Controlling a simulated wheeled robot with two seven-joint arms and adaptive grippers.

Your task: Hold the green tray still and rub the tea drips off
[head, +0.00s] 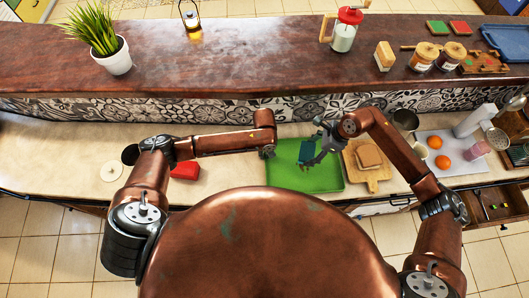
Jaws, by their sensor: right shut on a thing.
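The green tray (318,182) lies on the lower counter in front of me. My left gripper (268,153) is at the tray's left edge, seen small and from above; whether its fingers are apart or closed on the rim does not show. My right gripper (314,155) is over the tray's upper right part, shut on a dark teal cloth-like thing (306,152). I cannot tell whether that thing touches the tray. No tea drips can be made out on the visible green surface.
A wooden board (376,184) with bread slices (369,156) sits close to the tray's right. A red box (185,170) stands to the left under my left arm. A white tray (462,163) with oranges is further right. The counter between red box and tray is clear.

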